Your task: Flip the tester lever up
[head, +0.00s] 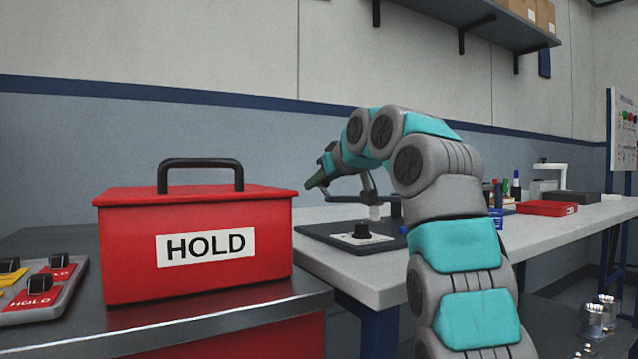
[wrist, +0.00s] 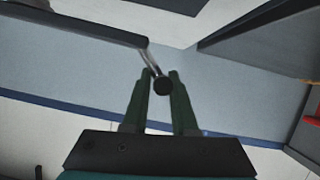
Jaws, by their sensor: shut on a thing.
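The tester (head: 362,238) stands on a dark base on the light workbench, with a black knob on its pale plate and a grey arm above it. My gripper (head: 318,184) is at the tester's upper left in the head view. In the wrist view, my gripper's two green fingers (wrist: 160,82) are closed around the dark round end of the tester lever (wrist: 163,86). The lever's thin metal rod runs up and left from that end to a dark bar. In the head view the lever's end is hard to make out at my gripper.
A red box marked HOLD (head: 195,245) with a black handle stands on a dark-topped cabinet at left. A control panel (head: 38,290) is beside it. A red tray (head: 547,208) and bottles stand farther along the workbench (head: 375,268).

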